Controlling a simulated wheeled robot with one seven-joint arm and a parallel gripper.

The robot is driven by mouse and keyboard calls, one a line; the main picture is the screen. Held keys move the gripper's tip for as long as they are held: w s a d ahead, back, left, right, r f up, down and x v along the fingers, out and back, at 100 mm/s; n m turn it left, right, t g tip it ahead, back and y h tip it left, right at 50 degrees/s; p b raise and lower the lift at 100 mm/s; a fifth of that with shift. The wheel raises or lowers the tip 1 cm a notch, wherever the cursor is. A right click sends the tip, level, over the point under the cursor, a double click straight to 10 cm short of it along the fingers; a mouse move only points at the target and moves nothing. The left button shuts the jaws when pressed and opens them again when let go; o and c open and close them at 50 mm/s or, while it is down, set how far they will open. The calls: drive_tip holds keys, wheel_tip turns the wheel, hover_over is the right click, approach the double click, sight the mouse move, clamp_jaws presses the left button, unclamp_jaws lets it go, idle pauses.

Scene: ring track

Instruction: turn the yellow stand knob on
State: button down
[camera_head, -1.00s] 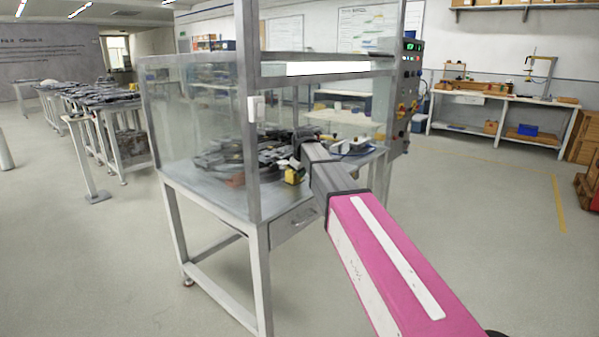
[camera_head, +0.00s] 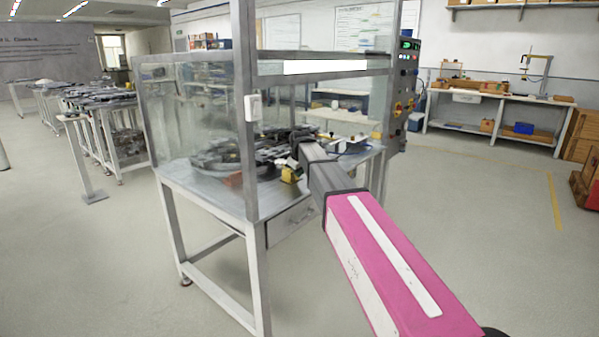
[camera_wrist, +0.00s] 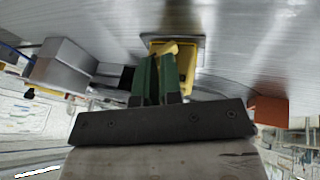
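The yellow stand (camera_head: 291,174) is a small block on the metal table, inside the glass enclosure and just left of my arm's end. It also shows in the wrist view (camera_wrist: 186,60), where it stands on a grey plate. In the head view my arm hides the fingers.
The metal table (camera_head: 200,180) carries a dark round track (camera_head: 225,158) behind glass. A frame post (camera_head: 245,120) stands left of my arm. A control panel (camera_head: 405,85) is at the right. An orange-brown block (camera_wrist: 270,110) lies right in the wrist view.

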drive_tip(key=shift+s+a+f, duration=0.2)
drive_tip(key=shift+s+f, duration=0.15)
drive_tip(key=shift+s, duration=0.05)
drive_tip(key=shift+s+a+r, duration=0.15)
drive_tip(key=shift+r, duration=0.05)
drive_tip(key=r, duration=0.1)
drive_tip(key=s+a+r, duration=0.1)
drive_tip(key=s+r, duration=0.1)
drive_tip(key=shift+a+r, duration=0.15)
drive_tip(key=shift+r, duration=0.25)
drive_tip(key=w+d+v, duration=0.1)
drive_tip(key=v, duration=0.6)
drive_tip(key=s+d+f+m+g, duration=0.1)
drive_tip(key=s+d+f+m, duration=0.1)
drive_tip(key=s+d+f, duration=0.35)
drive_tip(key=s+d+f+m+g, duration=0.1)
drive_tip(key=s+d+f, duration=0.15)
drive_tip(key=f, duration=0.55)
drive_tip(key=s+d+f+m, duration=0.2)
drive_tip(key=s+d+f, duration=0.25)
drive_tip(key=f, duration=0.25)
drive_tip(key=s+d+f+m+g, duration=0.1)
drive_tip(key=s+d+f+m, duration=0.1)
drive_tip(key=s+d+f, duration=0.3)
drive_tip(key=s+d+f+m+g, duration=0.2)
drive_tip(key=s+d+f, duration=0.2)
drive_tip(key=s+f, duration=0.7)
drive_tip(key=shift+s+d+m+h, duration=0.3)
drive_tip(key=shift+s+d+m, duration=0.1)
